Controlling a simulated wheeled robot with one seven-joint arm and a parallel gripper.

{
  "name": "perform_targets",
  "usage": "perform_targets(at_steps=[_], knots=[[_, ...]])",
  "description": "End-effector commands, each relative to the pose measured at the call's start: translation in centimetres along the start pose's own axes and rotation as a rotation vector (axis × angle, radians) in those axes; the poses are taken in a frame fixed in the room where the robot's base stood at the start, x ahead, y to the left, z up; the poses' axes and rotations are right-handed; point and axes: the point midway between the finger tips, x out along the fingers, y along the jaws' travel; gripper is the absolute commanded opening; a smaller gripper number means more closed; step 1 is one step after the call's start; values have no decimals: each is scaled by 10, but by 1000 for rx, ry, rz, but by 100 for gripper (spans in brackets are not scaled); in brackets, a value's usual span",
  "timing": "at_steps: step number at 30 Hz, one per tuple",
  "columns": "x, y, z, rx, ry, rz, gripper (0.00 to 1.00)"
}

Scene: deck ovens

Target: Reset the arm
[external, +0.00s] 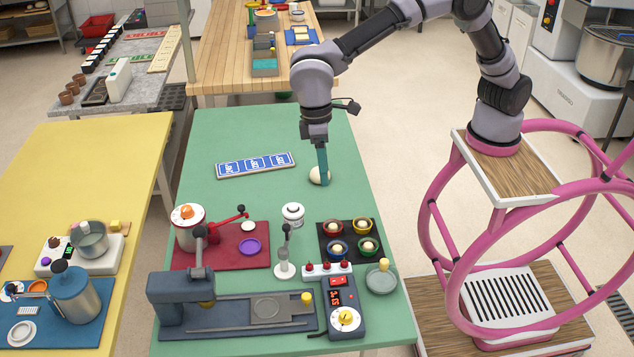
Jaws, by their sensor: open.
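My gripper (323,178) points down over the green table, right of the middle. Its teal fingers are at a pale round dough-like ball (316,176) on the table top. The ball is partly hidden behind the fingers. I cannot tell from this view whether the fingers touch it. The jaws are open. My arm reaches in from the upper right, bent at the elbow.
A blue labelled strip (255,165) lies left of my gripper. A black tray (350,242) with several coloured cups, a white jar (293,214), a red board (222,259) and a grey-blue press (180,304) stand nearer the front. The green table's back is clear.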

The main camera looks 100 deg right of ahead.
Motion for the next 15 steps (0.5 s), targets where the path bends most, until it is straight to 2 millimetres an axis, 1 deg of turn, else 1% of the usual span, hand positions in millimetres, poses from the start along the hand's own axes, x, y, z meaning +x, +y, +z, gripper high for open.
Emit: perform_targets(at_steps=[1, 2, 3, 5, 6, 8, 9, 11, 12, 14, 15], knots=[[-29, 16, 9, 16, 27, -28, 60], [-43, 24, 14, 23, 42, -41, 60], [-61, 36, 21, 33, 62, -59, 60], [-85, 53, 34, 46, 94, -83, 60], [-101, 64, 44, 53, 116, -98, 60], [-122, 81, 60, 65, 149, -120, 60], [-135, 92, 71, 72, 173, -133, 60], [-152, 109, 88, 81, 207, -150, 60], [-162, 119, 102, 88, 231, -162, 60], [-175, 136, 121, 98, 268, -176, 60], [-183, 146, 135, 104, 293, -185, 60]])
